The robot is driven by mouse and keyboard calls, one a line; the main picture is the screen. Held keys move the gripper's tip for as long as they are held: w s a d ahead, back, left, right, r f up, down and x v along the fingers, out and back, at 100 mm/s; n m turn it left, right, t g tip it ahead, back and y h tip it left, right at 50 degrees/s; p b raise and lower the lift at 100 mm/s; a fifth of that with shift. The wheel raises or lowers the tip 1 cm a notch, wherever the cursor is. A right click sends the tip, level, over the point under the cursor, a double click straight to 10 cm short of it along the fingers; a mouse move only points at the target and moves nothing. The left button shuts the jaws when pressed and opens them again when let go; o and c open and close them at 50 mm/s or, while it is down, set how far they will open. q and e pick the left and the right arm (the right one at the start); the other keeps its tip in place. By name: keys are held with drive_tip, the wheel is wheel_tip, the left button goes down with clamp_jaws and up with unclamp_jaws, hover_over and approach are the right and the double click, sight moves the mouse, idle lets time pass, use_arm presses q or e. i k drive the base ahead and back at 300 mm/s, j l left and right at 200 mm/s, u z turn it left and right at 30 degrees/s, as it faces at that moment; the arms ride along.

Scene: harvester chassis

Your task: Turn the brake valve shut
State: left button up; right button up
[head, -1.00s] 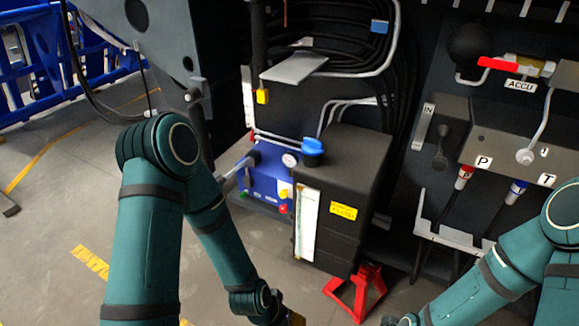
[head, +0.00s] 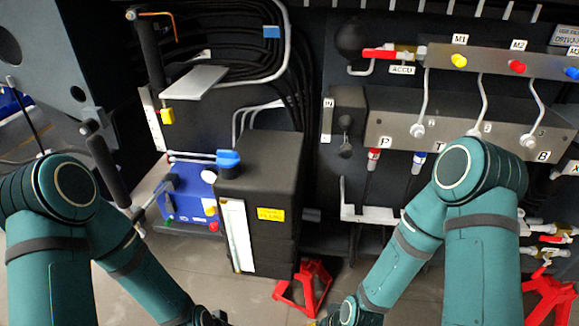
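No label reading "brake" is legible, so I cannot tell which valve is the brake valve. A red-handled ball valve (head: 381,53) with a brass body sits at the upper right above the ACCU label, its handle lying level along its pipe. More small red-handled valves (head: 552,239) show at the lower right edge, partly cut off. My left gripper (head: 206,318) and my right gripper (head: 334,319) are low at the bottom edge, far below the ACCU valve. Their fingers are out of frame or too small to judge.
A black tank (head: 262,185) with a blue cap (head: 229,159) stands in the middle beside a blue unit (head: 187,198). Red jack stands (head: 303,290) are on the floor. A grey manifold (head: 395,125) with P, T and B labels is behind my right arm.

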sight(542, 238)
drive_tip(key=z, duration=0.65)
drive_tip(key=i+l+z, duration=0.1)
drive_tip(key=z, duration=0.3)
drive_tip(key=i+l+z, duration=0.15)
drive_tip(key=z, duration=0.3)
drive_tip(key=i+l+z, duration=0.1)
drive_tip(key=z, duration=0.3)
drive_tip(key=i+l, duration=0.1)
drive_tip(key=i, duration=0.35)
drive_tip(key=i+l, duration=0.1)
drive_tip(key=i, duration=0.4)
drive_tip(key=i+l+z, duration=0.1)
drive_tip(key=z, duration=0.3)
drive_tip(key=i+l+z, duration=0.2)
drive_tip(key=z, duration=0.15)
drive_tip(key=l, duration=0.1)
